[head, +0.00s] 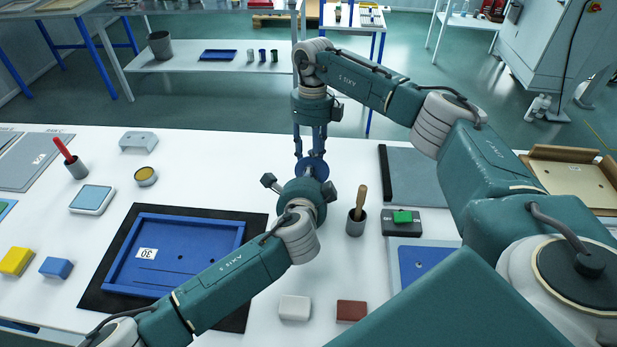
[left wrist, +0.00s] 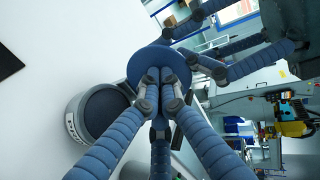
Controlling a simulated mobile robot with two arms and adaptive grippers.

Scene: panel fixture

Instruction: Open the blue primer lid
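The blue lid (head: 312,168), a round disc, is near the middle of the head view. In the left wrist view the lid (left wrist: 158,58) is at the tips of my left gripper (left wrist: 160,88), whose fingers converge and appear shut on it. A grey can (left wrist: 74,118) with a dark blue round top or inside stands beside these fingers, apart from the lid. In the head view my left wrist hides this can. My right gripper (head: 311,150) points down from above, its fingertips at the lid's edge. I cannot tell whether they grip it.
A grey cup (head: 356,226) with a wooden-handled tool stands right of my left wrist. A blue tray (head: 118,268) lies on a black mat (head: 92,297) at left. White (head: 295,308) and red-brown (head: 351,312) blocks lie in front.

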